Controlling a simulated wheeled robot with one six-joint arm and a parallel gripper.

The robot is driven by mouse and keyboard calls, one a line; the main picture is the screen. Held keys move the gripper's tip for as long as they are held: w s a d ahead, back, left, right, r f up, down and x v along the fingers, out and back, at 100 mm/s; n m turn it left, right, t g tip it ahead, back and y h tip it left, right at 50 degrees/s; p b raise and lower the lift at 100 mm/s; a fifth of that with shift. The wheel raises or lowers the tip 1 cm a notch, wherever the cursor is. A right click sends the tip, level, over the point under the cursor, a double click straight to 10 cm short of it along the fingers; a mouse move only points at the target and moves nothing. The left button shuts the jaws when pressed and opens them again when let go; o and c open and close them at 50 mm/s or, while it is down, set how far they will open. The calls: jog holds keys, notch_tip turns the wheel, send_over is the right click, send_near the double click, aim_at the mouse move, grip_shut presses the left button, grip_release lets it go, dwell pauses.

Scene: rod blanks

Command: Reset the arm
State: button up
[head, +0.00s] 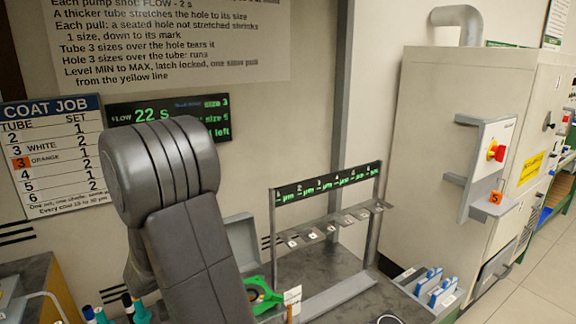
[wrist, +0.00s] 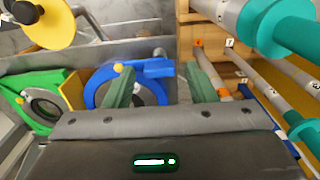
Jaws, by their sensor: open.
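My arm (head: 180,215) rises in the foreground of the head view, bent at a thick grey joint. My gripper is not visible there. In the wrist view my gripper (wrist: 163,86) is open, its two green-grey fingers apart with nothing held between them. A blue ring-shaped part (wrist: 125,72) with a yellow knob lies beyond and partly behind the left finger. A green holder with a dark ring (wrist: 70,90) is further left. An orange-tipped rod (wrist: 228,82) lies just beyond the right finger; whether they touch I cannot tell.
Teal-sleeved rods (wrist: 285,35) cross close on the right, beside a wooden rack (wrist: 190,35). A yellow disc (wrist: 45,22) is at upper left. In the head view, a metal rack (head: 330,215) with a lit display stands right of my arm, before a large cabinet (head: 425,150).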

notch_tip(320, 180, up, 13)
jog(key=p, duration=0.2)
notch_tip(320, 180, down, 14)
jog(key=shift+r+b, duration=0.25)
jog(key=shift+b, duration=0.8)
jog(key=shift+r+n, duration=0.15)
jog(key=shift+n, duration=0.25)
jog(key=n, duration=0.4)
jog(key=shift+s, duration=0.1)
jog(key=n, duration=0.5)
jog(key=shift+a+r, duration=0.1)
notch_tip(320, 180, up, 11)
jog(key=p, duration=0.1)
jog(key=shift+s+r+p, duration=0.1)
jog(key=shift+r+p, duration=0.05)
jog(key=shift+p, duration=0.25)
